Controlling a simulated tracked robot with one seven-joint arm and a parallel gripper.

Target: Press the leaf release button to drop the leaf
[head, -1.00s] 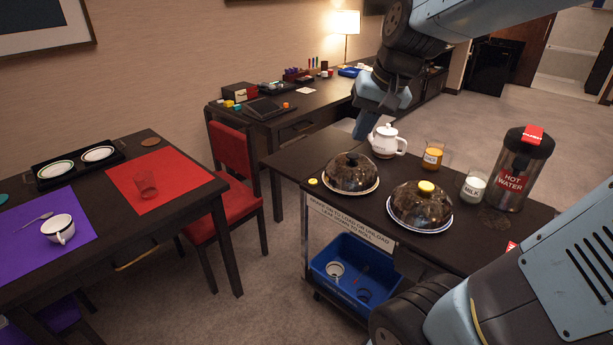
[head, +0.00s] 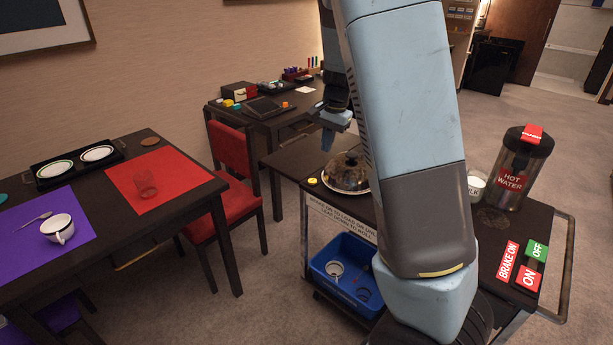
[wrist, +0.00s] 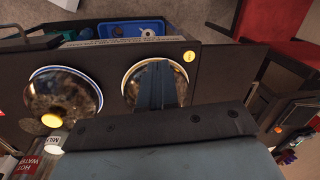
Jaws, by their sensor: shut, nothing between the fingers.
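The yellow round button (head: 312,181) sits on the trolley top's front left corner, beside the seam with the leaf. It also shows in the wrist view (wrist: 188,56). The dark leaf (head: 283,158) extends left from the trolley (head: 335,207), raised and level with its top. My gripper (head: 327,143) is shut and empty, pointing down above the back left of the trolley. The fingers look apart from the button.
A domed plate (head: 345,172) stands close right of the button. My arm hides most of the second domed plate, which shows in the wrist view (wrist: 62,96). A hot water flask (head: 522,168) and brake labels (head: 508,260) are at right. A red chair (head: 235,150) stands left.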

